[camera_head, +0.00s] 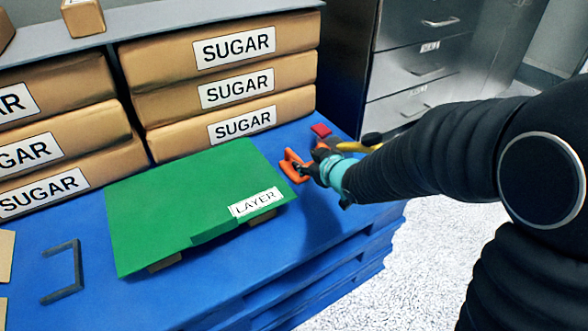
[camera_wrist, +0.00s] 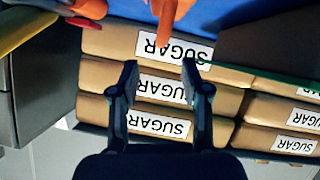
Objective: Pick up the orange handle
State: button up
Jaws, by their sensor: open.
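The orange handle (camera_head: 291,166) is a loop-shaped piece over the right side of the blue pallet, just right of the green board. My gripper (camera_head: 309,170) is right beside it, at its right side in the head view. In the wrist view, my gripper (camera_wrist: 160,72) has its two dark fingers spread apart. An orange bar, part of the handle (camera_wrist: 165,28), shows at the top of that view, just past the fingertips and roughly in line with the gap. I cannot tell whether the fingers touch it.
A green board labelled LAYER (camera_head: 175,200) lies on the blue pallet (camera_head: 235,278). Stacked sugar bags (camera_head: 165,105) stand behind it. A red piece (camera_head: 321,130) and a yellow tool (camera_head: 352,147) are near my gripper. A grey bracket (camera_head: 76,275) lies at left; metal drawers (camera_head: 405,75) stand behind.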

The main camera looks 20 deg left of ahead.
aim_at(297, 157)
jog(key=x, duration=0.3)
jog(key=shift+w+a+f, duration=0.15)
jog(key=b+x, duration=0.1)
jog(key=x, duration=0.3)
jog(key=shift+f, duration=0.2)
jog(key=shift+w+a+f, duration=0.2)
jog(key=shift+w+a, duration=0.1)
grip_shut()
